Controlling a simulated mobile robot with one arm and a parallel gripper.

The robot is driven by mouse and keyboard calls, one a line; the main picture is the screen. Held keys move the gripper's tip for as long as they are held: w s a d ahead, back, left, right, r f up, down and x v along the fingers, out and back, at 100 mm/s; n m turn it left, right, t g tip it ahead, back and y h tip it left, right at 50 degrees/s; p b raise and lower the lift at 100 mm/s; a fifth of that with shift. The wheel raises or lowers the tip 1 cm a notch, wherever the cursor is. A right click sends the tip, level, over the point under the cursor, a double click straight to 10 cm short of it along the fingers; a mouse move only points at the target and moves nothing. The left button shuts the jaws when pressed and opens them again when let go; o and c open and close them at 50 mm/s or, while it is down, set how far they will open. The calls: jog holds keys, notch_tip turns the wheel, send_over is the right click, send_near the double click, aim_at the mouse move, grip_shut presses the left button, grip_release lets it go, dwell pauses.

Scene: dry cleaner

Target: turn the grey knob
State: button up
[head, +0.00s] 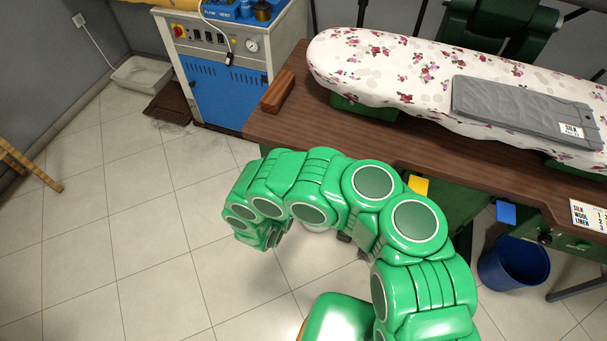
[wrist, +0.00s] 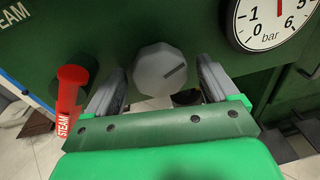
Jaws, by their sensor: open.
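The grey knob (wrist: 160,70) is a faceted round knob on a dark green panel (wrist: 125,22) in the wrist view. A dark slot-like mark on its face slants up to the right. My gripper (wrist: 160,82) is open, with one finger to the left of the knob and one to the right. Gaps show between the knob and both fingers, so it is not held. The knob is not visible in the head view, where my arm bends down beside the table and its end is hard to make out.
A red lever marked STEAM (wrist: 70,95) is close to my left finger. A pressure gauge (wrist: 275,18) is at the upper right. In the head view, a brown table (head: 340,130) carries a floral ironing board (head: 390,70).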

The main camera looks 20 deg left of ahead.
jog(key=s, duration=0.7)
jog(key=shift+s+a+r, duration=0.25)
jog(key=shift+a+r, duration=0.05)
jog(key=shift+a, duration=0.05)
jog(key=shift+d, duration=0.1)
